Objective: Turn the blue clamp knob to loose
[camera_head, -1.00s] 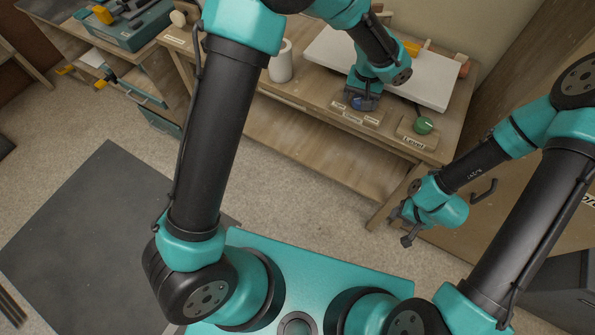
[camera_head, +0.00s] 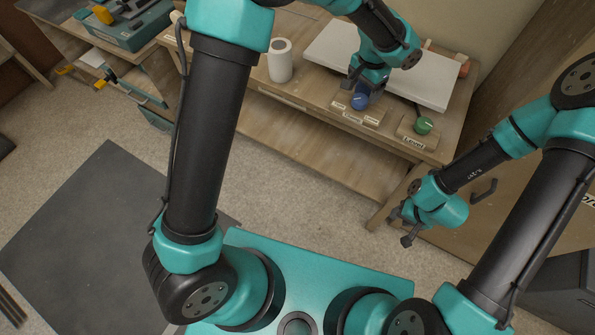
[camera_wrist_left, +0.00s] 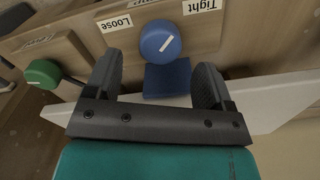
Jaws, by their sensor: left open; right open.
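The blue clamp knob (camera_head: 360,102) is round and sits on a small wooden block at the bench's front. In the left wrist view the knob (camera_wrist_left: 160,42) carries a short white line slanting toward the "Tight" label (camera_wrist_left: 203,5). The "LOOSE" label (camera_wrist_left: 117,21) is on its other side. My left gripper (camera_head: 366,82) is open and empty just behind the knob in the head view. In the wrist view its two fingers (camera_wrist_left: 159,66) stand apart, with the knob beyond their tips, seemingly untouched. My right gripper (camera_head: 402,226) is open and empty, in front of the bench.
A green knob (camera_head: 423,126) on a block labelled "Level" stands to the right. A dark blue block (camera_wrist_left: 167,78) lies beside the clamp knob. A white board (camera_head: 430,78) lies behind on the bench. A white cylinder (camera_head: 281,62) stands to the left.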

